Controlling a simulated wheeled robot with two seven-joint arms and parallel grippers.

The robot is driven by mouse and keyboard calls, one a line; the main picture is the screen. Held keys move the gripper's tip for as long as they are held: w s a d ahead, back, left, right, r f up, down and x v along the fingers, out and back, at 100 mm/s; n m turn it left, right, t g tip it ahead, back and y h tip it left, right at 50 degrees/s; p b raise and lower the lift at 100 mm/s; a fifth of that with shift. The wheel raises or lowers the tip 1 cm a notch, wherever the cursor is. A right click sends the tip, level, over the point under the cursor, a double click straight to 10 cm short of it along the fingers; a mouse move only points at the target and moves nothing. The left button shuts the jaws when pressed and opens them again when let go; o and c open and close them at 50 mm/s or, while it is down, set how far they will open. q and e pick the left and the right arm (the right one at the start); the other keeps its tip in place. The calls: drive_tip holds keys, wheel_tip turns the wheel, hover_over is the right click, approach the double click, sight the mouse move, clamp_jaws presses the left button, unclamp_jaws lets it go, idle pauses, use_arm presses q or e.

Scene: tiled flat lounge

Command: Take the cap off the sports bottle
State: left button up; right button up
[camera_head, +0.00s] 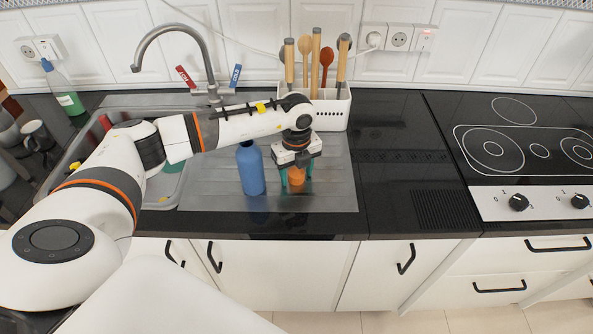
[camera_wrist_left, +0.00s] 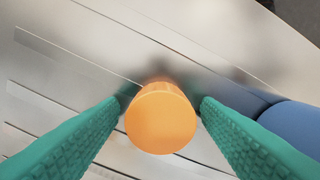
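The blue sports bottle (camera_head: 251,168) stands upright on the steel drainboard, its top bare of the orange cap. A corner of it shows in the wrist view (camera_wrist_left: 293,122). The orange cap (camera_head: 297,177) is to the right of the bottle, apart from it, at or just above the drainboard. My left gripper (camera_head: 296,181) points down with its teal fingers on either side of the cap. In the wrist view, the cap (camera_wrist_left: 160,122) sits between the fingertips, which look shut on it. My right gripper is in neither view.
A white utensil holder (camera_head: 331,114) with several wooden-handled tools stands behind the gripper. The tap (camera_head: 174,30) and sink are to the left. A green soap bottle (camera_head: 66,96) and mug stand further left. The black counter (camera_head: 396,135) right of the drainboard is clear, up to the hob (camera_head: 530,150).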

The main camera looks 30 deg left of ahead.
sight(297, 172)
use_arm(q)
drive_tip(key=shift+r, duration=0.1)
wheel_tip(297, 172, up, 12)
drive_tip(key=b, duration=0.2)
idle(0.3)
